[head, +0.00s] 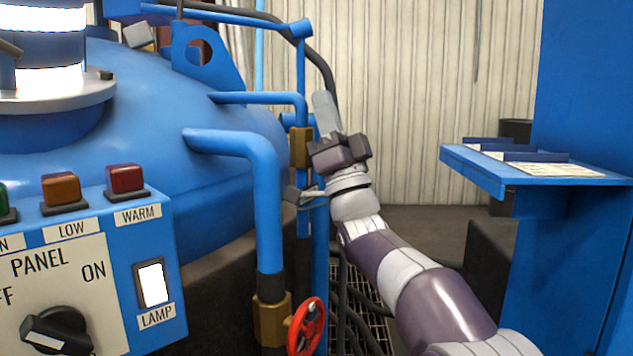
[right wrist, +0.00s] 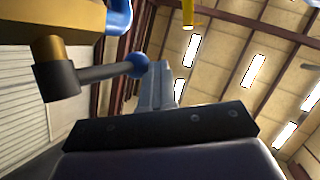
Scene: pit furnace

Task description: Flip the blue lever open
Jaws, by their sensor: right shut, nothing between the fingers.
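The blue lever shows in the right wrist view as a dark rod with a blue ball knob (right wrist: 138,65). Its rod runs left to a dark and brass pivot (right wrist: 55,70). In the head view a brass valve body (head: 300,147) sits on a blue pipe, and the lever itself cannot be made out there, with my right gripper beside the valve. My right gripper (head: 326,112) is shut and empty, fingers pointing up. In the wrist view its fingers (right wrist: 158,85) are right beside the knob; I cannot tell if they touch. My left gripper is not in view.
Thick blue pipes (head: 265,200) and a red handwheel (head: 306,327) stand left of my right arm. A control panel (head: 110,290) is at the lower left, before the blue furnace (head: 150,100). A blue shelf (head: 520,173) is at the right. Open room lies between arm and shelf.

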